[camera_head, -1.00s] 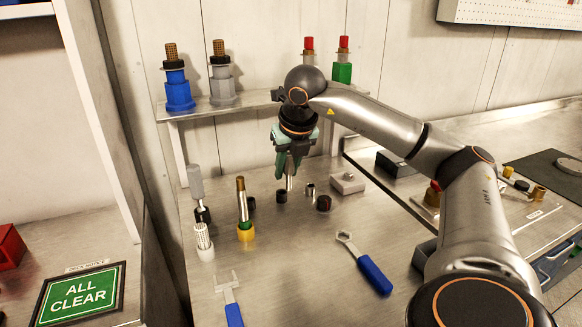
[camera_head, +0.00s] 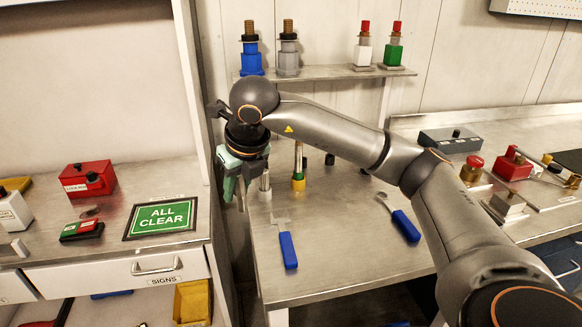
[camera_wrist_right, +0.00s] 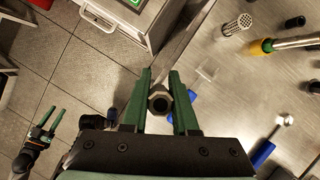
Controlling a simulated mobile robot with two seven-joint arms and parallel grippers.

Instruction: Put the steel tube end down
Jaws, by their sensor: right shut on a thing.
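My right gripper (camera_head: 238,185) hangs at the left edge of the bench, fingers down. In the right wrist view its green fingers (camera_wrist_right: 163,108) are shut on the steel tube (camera_wrist_right: 160,102), which shows nearly end-on with a hexagonal rim and a dark bore. The tube's length is mostly hidden in this view. In the head view the gripper and its fingers mostly hide the tube. My left gripper (camera_wrist_right: 48,121) shows at the lower left of the right wrist view, above the tiled floor, with its green fingers apart and nothing between them.
On the bench (camera_head: 340,255), a white perforated cylinder (camera_wrist_right: 237,24) and a tube in a yellow-green base (camera_head: 298,183) stand near the gripper. Blue-handled tools (camera_head: 287,248) lie in front. A cabinet with an ALL CLEAR sign (camera_head: 162,217) is at left, beyond a gap. A shelf (camera_head: 325,73) stands behind.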

